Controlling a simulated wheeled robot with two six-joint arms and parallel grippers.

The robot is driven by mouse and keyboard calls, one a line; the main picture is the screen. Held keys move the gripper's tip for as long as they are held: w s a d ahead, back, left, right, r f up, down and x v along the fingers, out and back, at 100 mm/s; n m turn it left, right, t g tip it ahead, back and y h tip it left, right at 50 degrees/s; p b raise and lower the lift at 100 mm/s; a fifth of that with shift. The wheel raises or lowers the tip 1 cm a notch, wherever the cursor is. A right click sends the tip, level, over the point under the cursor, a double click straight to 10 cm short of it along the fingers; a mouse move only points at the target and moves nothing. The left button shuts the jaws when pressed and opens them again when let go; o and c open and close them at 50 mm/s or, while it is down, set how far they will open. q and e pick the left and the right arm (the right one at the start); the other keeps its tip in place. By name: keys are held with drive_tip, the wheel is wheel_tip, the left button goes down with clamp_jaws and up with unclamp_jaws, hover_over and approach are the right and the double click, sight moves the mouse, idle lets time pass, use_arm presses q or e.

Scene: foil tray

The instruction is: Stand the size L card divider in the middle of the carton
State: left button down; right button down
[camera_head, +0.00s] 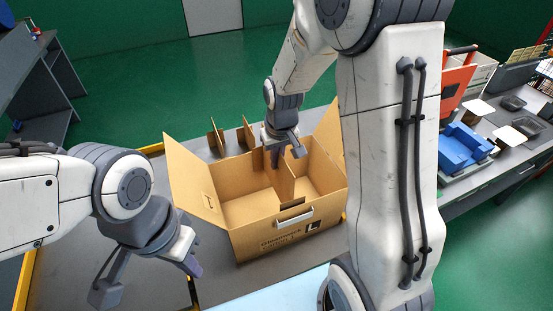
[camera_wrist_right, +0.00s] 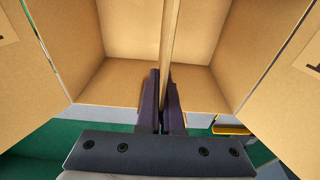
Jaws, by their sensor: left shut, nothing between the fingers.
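The open cardboard carton (camera_head: 250,240) stands on the grey table with its flaps spread and an L printed on its front. A brown card divider (camera_head: 287,183) stands upright inside it, near the middle, and parts the inside in two. My right gripper (camera_head: 275,160) reaches down at the carton and is shut on the divider's upper edge. In the right wrist view, the divider (camera_wrist_right: 169,35) runs between the two close fingers (camera_wrist_right: 162,90). Whether its lower edge touches the floor is hidden. My left gripper (camera_head: 193,267) is shut and empty, left of the carton.
Two more card dividers, one at left (camera_head: 215,137) and one at right (camera_head: 246,132), stand behind the carton. A side bench at right carries a blue object (camera_head: 465,148) and several trays. The carton's left flap (camera_head: 190,180) rises toward my left arm.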

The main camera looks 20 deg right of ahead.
sight(277, 193)
drive_tip(key=shift+f+b, duration=3.9)
drive_tip(key=shift+f, duration=1.7)
drive_tip(key=c, duration=1)
unclamp_jaws()
drive_tip(key=shift+r, duration=0.1)
drive_tip(key=r, duration=0.3)
drive_tip(key=s+r, duration=0.1)
drive_tip(key=r, duration=0.6)
drive_tip(key=shift+s+r+b, duration=0.1)
drive_tip(key=shift+s+b, duration=0.2)
drive_tip(key=shift+b, duration=0.05)
